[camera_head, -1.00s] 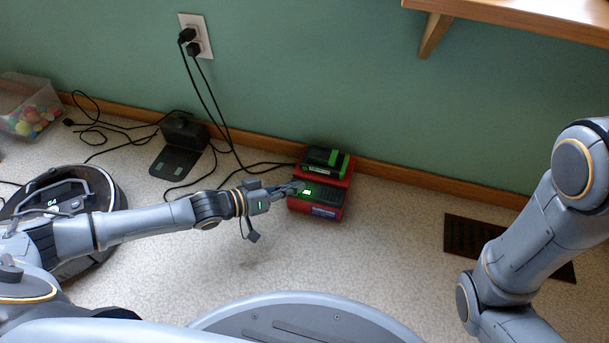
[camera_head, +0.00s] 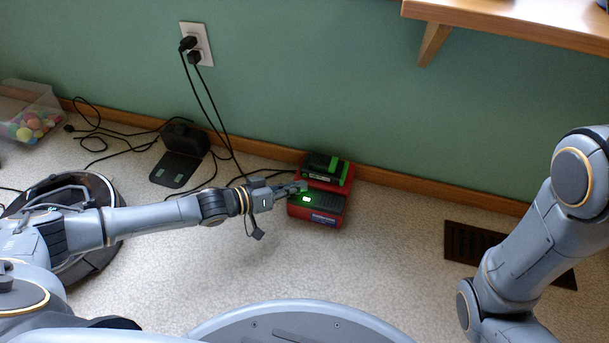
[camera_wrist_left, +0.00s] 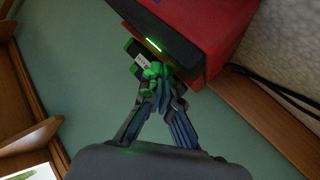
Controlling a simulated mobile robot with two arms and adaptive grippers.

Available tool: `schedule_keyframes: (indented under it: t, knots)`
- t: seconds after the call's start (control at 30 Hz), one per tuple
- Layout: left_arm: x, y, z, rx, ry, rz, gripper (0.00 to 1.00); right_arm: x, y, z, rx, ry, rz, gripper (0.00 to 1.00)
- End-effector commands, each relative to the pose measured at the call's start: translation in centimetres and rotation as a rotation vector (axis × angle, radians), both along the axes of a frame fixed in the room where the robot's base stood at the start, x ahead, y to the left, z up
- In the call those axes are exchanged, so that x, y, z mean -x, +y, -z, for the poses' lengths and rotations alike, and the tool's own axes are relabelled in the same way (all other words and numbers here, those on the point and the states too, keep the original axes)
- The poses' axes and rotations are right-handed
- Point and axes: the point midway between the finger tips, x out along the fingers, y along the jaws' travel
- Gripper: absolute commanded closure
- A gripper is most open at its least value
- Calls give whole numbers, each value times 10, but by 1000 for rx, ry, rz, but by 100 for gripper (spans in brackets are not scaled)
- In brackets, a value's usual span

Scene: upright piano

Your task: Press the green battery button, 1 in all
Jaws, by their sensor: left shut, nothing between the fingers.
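A black battery with green parts (camera_head: 325,168) sits at the wall end of a red and black charger (camera_head: 316,222) on the floor. A lit green-white spot (camera_head: 305,199) glows on the charger. My left gripper (camera_head: 302,187) is shut and empty, its fingertips at the battery's left side, just above the lit spot. In the left wrist view, the shut fingertips (camera_wrist_left: 158,82) overlap a dark, labelled part (camera_wrist_left: 142,62) next to the red charger (camera_wrist_left: 205,35). Green light falls on them. I cannot tell whether they touch, and the green button is not clearly visible. My right gripper is out of view.
Black cables run from the wall outlet (camera_head: 196,45) to the floor. A dark dock (camera_head: 182,155), a robot vacuum (camera_head: 104,190) and a bin of coloured balls (camera_head: 30,118) are at left. A floor vent (camera_head: 465,243) lies right; open floor surrounds the charger's front.

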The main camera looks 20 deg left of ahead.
Motion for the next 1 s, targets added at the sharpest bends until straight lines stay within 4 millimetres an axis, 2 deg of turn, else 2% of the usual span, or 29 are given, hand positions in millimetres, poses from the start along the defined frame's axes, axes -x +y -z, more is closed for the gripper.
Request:
schedule_keyframes:
  t: [0.7,1.0]
  knots:
    - [0,0,0,0,0,0,100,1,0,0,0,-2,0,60]
    - [-8,0,-1,-1,-1,0,100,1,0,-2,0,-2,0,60]
